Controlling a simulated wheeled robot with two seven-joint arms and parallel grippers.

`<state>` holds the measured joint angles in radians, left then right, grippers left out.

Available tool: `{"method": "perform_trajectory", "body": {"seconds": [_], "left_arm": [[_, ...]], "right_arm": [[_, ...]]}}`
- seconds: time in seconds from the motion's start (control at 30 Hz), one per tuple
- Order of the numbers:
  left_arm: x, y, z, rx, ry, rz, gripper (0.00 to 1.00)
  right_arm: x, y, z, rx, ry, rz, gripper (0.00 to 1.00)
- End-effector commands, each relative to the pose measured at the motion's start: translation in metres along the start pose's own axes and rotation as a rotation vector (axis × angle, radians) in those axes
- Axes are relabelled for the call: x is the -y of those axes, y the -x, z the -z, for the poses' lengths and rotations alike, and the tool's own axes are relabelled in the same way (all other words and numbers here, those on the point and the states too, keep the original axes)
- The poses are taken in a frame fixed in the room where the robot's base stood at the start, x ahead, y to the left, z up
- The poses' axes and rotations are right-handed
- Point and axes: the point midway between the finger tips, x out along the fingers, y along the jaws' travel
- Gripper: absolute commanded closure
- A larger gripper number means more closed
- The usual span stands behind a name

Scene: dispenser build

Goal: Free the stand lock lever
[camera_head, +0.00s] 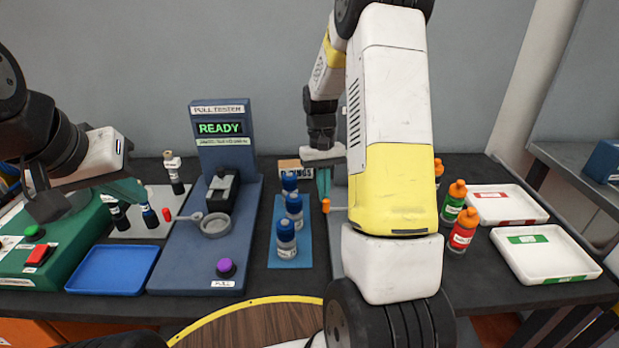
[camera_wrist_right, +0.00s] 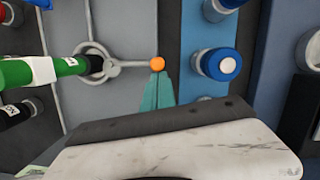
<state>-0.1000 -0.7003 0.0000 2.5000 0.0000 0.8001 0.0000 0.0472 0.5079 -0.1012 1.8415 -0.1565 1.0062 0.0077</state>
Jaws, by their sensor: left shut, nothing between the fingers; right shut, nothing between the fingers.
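A lever with an orange knob (camera_head: 326,206) sticks out left from the grey stand, which my right arm mostly hides in the head view. In the right wrist view the orange knob (camera_wrist_right: 157,63) ends a thin rod running to a ring on the stand (camera_wrist_right: 125,25). My right gripper (camera_head: 324,188) is shut and empty. Its teal fingertips (camera_wrist_right: 157,80) are right beside the knob; I cannot tell whether they touch it. My left gripper (camera_head: 132,192) is shut and empty above the grey rack of small bottles at the left.
The blue mat (camera_head: 291,255) with blue-capped bottles lies left of the stand. The pull tester (camera_head: 221,150) has its own red-knobbed lever (camera_head: 168,215). A green-sleeved cylinder (camera_wrist_right: 45,70) lies across the ring. Orange-capped bottles (camera_head: 463,230) and white trays (camera_head: 545,253) are at the right.

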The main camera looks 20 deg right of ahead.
Motion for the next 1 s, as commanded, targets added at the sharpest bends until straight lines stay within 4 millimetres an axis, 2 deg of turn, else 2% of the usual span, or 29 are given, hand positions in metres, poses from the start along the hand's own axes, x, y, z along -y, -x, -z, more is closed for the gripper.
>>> {"method": "perform_trajectory", "body": {"seconds": [0.03,0.37,0.47,0.7,0.83,1.0], "left_arm": [[0.0,0.0,0.0,0.0,0.0,0.0,1.0],[0.0,0.0,0.0,0.0,0.0,0.0,1.0],[0.0,0.0,0.0,0.0,0.0,0.0,1.0],[0.0,0.0,0.0,0.0,0.0,0.0,1.0],[0.0,0.0,0.0,0.0,0.0,0.0,1.0],[0.0,0.0,0.0,0.0,0.0,0.0,1.0]], "right_arm": [[0.002,-0.003,-0.007,0.021,0.009,0.0,1.0],[0.002,0.0,-0.009,0.029,0.006,0.003,1.0],[0.002,0.012,-0.007,0.023,0.006,0.002,1.0],[0.001,0.055,-0.002,0.008,0.006,0.001,1.0],[0.001,0.07,0.0,0.006,0.007,0.0,1.0],[0.005,0.09,-0.009,-0.03,0.011,0.008,1.0]]}}
